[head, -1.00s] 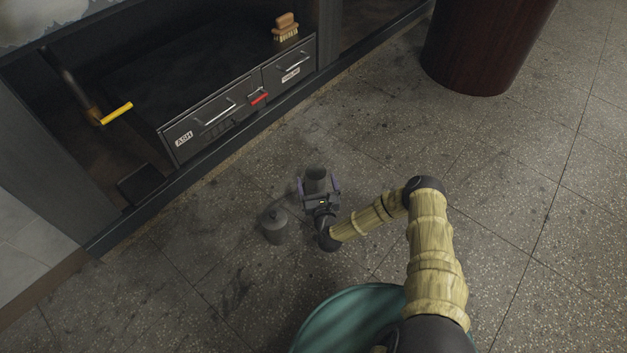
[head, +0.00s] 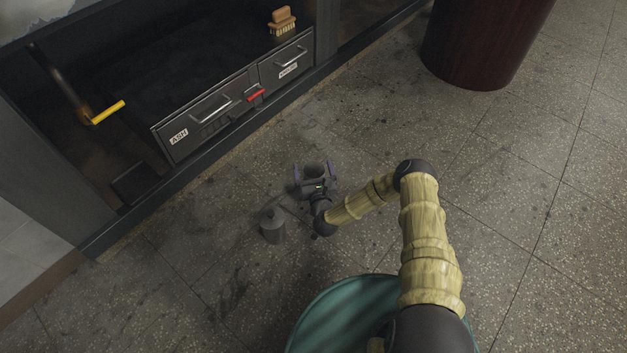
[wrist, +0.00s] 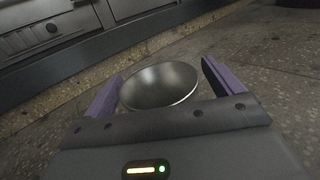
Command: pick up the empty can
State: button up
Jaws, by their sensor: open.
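The can is a grey metal cylinder with an open top (head: 314,168), upright on the floor in front of the cabinet. Its round, hollow mouth also shows in the wrist view (wrist: 158,84). My gripper (head: 315,172) is low at the floor with its purple fingers open, one on each side of the can. In the wrist view the can sits between the fingers (wrist: 160,85), close in front of the palm. The left finger looks nearer to the can than the right one. The lower part of the can is hidden by my gripper.
A small grey can with a narrow top (head: 272,226) stands just left of my wrist. Cabinet drawers (head: 210,112), one labelled ASH, lie beyond. A brush (head: 283,22) and a yellow-handled tool (head: 108,112) are there. A dark red bin (head: 485,40) stands far right. The right-hand floor is clear.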

jog(key=c, duration=1.3)
jog(key=shift+c, duration=0.2)
notch_tip(320, 180, up, 10)
jog(key=p, duration=0.6)
jog(key=shift+p, duration=0.4)
